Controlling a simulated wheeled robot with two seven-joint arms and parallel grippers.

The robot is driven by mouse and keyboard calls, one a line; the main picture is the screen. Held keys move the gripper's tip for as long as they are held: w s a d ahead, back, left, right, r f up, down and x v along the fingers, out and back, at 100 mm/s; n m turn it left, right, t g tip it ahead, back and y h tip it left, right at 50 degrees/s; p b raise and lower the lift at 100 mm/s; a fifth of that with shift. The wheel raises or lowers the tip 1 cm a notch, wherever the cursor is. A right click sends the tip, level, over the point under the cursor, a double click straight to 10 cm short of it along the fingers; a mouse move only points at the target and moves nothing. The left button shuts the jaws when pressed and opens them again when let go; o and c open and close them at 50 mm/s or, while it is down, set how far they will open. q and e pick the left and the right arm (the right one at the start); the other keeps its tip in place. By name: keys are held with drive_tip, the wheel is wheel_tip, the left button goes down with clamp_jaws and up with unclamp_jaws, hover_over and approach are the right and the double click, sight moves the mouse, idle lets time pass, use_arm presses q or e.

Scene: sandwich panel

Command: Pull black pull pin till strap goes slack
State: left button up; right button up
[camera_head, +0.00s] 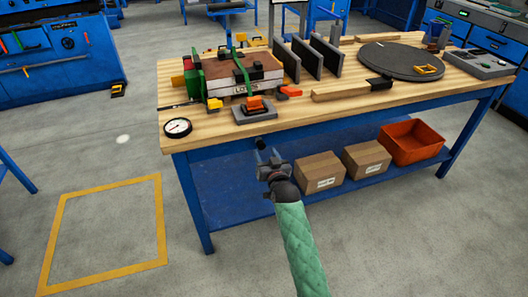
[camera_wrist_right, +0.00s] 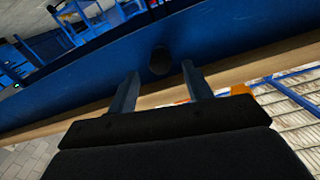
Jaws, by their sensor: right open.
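A round black knob, which looks like the pull pin (camera_head: 260,143), sits at the blue front rail of the workbench. It also shows in the right wrist view (camera_wrist_right: 160,61), beyond my fingertips. My right gripper (camera_head: 268,157) is open and empty, just in front of and below the knob. In the right wrist view its two fingers (camera_wrist_right: 160,85) stand apart, with the knob in line with the gap between them. A green strap (camera_head: 242,76) runs over a layered block (camera_head: 260,74) on the bench; it looks taut. My left gripper is not in view.
The wooden bench top (camera_head: 215,127) overhangs the blue rail. Cardboard boxes (camera_head: 319,172) and an orange bin (camera_head: 412,143) stand on the lower shelf.

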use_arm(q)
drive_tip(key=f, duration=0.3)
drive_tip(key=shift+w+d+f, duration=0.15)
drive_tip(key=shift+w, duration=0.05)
use_arm(e)
drive_tip(key=v, duration=0.5)
drive_tip(key=shift+d, duration=0.1)
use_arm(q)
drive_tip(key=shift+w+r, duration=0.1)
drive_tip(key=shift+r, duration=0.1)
use_arm(e)
drive_tip(key=shift+f, duration=0.15)
